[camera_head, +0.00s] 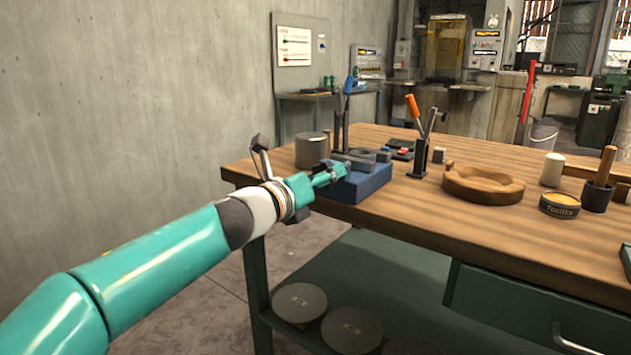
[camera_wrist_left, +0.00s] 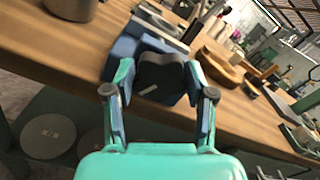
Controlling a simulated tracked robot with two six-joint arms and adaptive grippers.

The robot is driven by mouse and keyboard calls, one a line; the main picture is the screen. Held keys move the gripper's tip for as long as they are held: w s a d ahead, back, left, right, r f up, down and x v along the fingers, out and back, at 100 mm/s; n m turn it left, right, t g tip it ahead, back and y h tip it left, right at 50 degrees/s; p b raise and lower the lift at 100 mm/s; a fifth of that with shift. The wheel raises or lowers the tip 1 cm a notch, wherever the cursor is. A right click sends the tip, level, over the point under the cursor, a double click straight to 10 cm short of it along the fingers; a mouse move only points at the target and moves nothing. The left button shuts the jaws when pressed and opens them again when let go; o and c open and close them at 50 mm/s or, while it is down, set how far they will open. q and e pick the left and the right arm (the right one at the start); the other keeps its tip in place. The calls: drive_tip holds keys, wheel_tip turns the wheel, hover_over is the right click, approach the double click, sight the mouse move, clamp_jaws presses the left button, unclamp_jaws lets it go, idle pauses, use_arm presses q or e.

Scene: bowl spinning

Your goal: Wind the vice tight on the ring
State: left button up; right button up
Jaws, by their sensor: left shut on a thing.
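The blue vice (camera_head: 362,186) stands on the wooden workbench near its left front corner; its blue body also shows in the left wrist view (camera_wrist_left: 124,50). Grey metal pieces (camera_head: 355,162) lie along its top; I cannot tell clearly which is the ring. My left gripper (camera_head: 330,174) reaches in from the left to the vice's front end. In the left wrist view its two fingers are shut on a dark knob (camera_wrist_left: 160,78) with a small pale mark, at the vice's end. The knob is hidden behind the fingers in the head view. My right gripper is not in view.
A grey cylinder (camera_head: 311,151) stands left of the vice. Tool holders with an orange-handled tool (camera_head: 413,106) stand behind it. A round wooden bowl-like piece (camera_head: 484,185), a tin (camera_head: 560,205) and a dark cup (camera_head: 597,196) lie to the right. The bench front is clear.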

use_arm(q)
drive_tip(key=shift+w+f+m, duration=0.1)
drive_tip(key=shift+f+m, duration=0.25)
drive_tip(key=shift+m, duration=0.85)
drive_tip(key=shift+f, duration=0.1)
drive_tip(key=o, duration=1.2)
drive_tip(key=shift+c, duration=0.2)
drive_tip(key=shift+r, duration=0.2)
drive_tip(key=v, duration=1.2)
